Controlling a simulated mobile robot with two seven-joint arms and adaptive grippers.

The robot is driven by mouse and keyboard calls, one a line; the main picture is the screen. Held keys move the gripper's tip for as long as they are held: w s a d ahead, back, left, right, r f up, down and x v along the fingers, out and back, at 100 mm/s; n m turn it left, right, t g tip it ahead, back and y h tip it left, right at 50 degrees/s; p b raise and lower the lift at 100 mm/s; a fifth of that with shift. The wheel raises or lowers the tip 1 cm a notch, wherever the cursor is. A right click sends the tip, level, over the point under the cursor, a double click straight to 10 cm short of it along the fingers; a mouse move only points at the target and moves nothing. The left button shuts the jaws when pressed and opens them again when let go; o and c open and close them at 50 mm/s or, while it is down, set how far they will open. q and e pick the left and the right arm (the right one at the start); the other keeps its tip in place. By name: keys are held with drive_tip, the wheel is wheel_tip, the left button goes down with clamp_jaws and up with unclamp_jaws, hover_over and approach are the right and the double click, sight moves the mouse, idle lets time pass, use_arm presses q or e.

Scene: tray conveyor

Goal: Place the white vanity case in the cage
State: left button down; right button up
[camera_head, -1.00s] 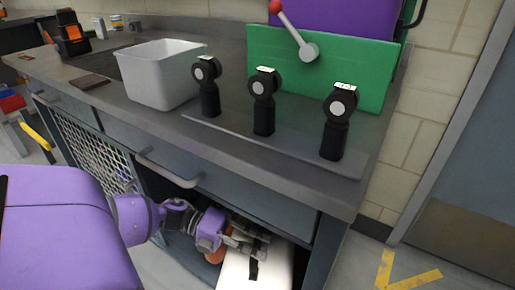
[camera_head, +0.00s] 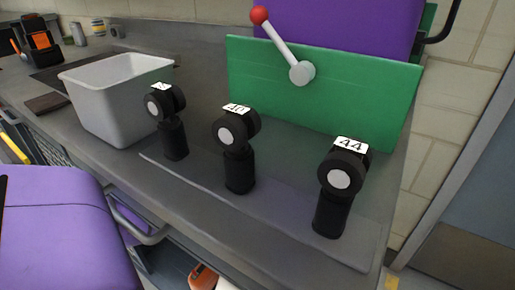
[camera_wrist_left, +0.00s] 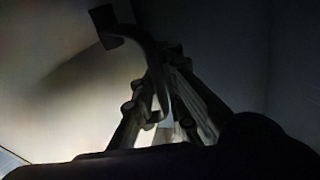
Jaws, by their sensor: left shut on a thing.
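The white vanity case shows as a dim pale surface (camera_wrist_left: 60,95) filling the left of the left wrist view, with a dark curved handle (camera_wrist_left: 150,50) rising from it. My left gripper (camera_wrist_left: 163,118) is shut at the lower end of this handle; the exact contact is too dark to make out. In the head view only a small white patch, likely the case (camera_head: 225,285), shows at the bottom edge, inside the open space under the bench. A strip of metal mesh, perhaps the cage (camera_head: 22,142), shows at the left under the bench, mostly hidden. My right gripper is out of view.
An orange object (camera_head: 202,277) lies beside the white patch under the bench. On top stand a white bin (camera_head: 105,110), several black numbered posts (camera_head: 238,165) and a green panel (camera_head: 330,105).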

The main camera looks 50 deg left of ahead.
use_arm(q)
drive_tip(key=shift+f+b, duration=1.05)
drive_tip(key=shift+f, duration=0.05)
wheel_tip(320, 180, down, 2)
drive_tip(key=shift+f+b, duration=0.25)
drive_tip(key=shift+b, duration=0.95)
drive_tip(key=shift+f+b, duration=0.9)
drive_tip(key=shift+f, duration=0.3)
drive_tip(key=c, duration=1.7)
unclamp_jaws()
drive_tip(key=shift+f, duration=0.1)
